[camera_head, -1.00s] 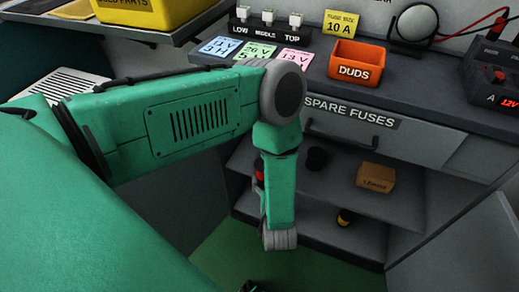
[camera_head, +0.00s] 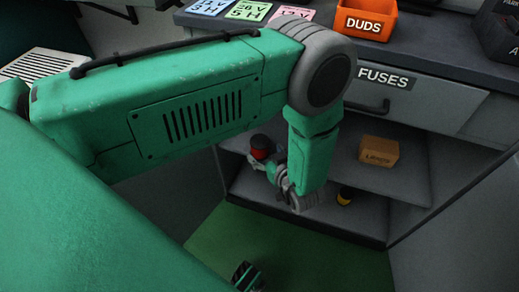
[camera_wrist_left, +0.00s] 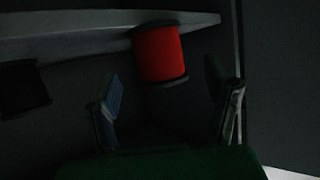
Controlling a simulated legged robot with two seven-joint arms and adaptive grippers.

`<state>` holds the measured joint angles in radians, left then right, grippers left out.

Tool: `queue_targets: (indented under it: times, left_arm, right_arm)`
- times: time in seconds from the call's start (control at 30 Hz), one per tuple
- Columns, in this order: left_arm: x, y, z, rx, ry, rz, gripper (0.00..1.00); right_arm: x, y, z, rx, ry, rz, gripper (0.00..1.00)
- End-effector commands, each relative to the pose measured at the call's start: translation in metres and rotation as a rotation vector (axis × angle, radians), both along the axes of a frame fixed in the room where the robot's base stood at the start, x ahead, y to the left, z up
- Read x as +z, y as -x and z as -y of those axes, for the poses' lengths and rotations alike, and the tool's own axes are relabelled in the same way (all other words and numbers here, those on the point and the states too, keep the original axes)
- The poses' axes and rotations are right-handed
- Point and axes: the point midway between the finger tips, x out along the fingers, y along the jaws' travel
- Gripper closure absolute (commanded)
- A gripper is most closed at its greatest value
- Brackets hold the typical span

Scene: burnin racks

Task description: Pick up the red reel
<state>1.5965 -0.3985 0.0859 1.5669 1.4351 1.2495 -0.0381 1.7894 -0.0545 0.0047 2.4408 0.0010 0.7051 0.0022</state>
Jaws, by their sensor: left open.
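The red reel (camera_head: 260,153), with dark end flanges, stands on the upper shelf under the bench, just left of my left forearm. In the left wrist view the red reel (camera_wrist_left: 160,54) lies ahead, at the shelf edge and between the lines of the two fingers. My left gripper (camera_head: 268,165) is close by the reel in the head view, partly hidden by its wrist. Its fingers (camera_wrist_left: 165,88) are spread and empty in the wrist view. A small dark gripper part (camera_head: 248,276), likely my right gripper, shows at the bottom edge; its jaws are unclear.
A black reel (camera_wrist_left: 22,88) is left of the red one in the wrist view. The drawer handle (camera_head: 368,107) and orange duds bin (camera_head: 366,20) are above.

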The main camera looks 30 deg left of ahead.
Motion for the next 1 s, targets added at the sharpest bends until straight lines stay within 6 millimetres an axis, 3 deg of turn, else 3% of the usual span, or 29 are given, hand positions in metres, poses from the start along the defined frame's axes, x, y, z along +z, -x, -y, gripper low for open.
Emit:
queue_targets:
  times: [0.17,0.4,0.67,0.87,1.0]
  left_arm:
    - [-0.004,-0.006,-0.009,0.0,-0.002,0.002,0.29]
    - [-0.018,-0.023,-0.038,0.0,-0.001,0.002,0.29]
    - [-0.018,-0.026,-0.042,-0.001,-0.001,0.001,0.29]
    - [-0.018,-0.026,-0.042,-0.001,-0.001,0.001,0.95]
    - [-0.017,-0.027,-0.042,-0.001,-0.002,0.003,0.95]
  right_arm:
    - [-0.007,0.0,0.0,0.0,0.0,0.0,0.6]
    - [-0.025,0.0,0.0,0.0,0.0,0.0,0.6]
    - [-0.025,0.0,0.0,0.0,0.0,0.0,0.6]
    - [-0.025,0.0,0.0,0.0,0.0,0.0,0.6]
    - [-0.025,0.0,0.0,0.0,0.0,0.0,0.6]
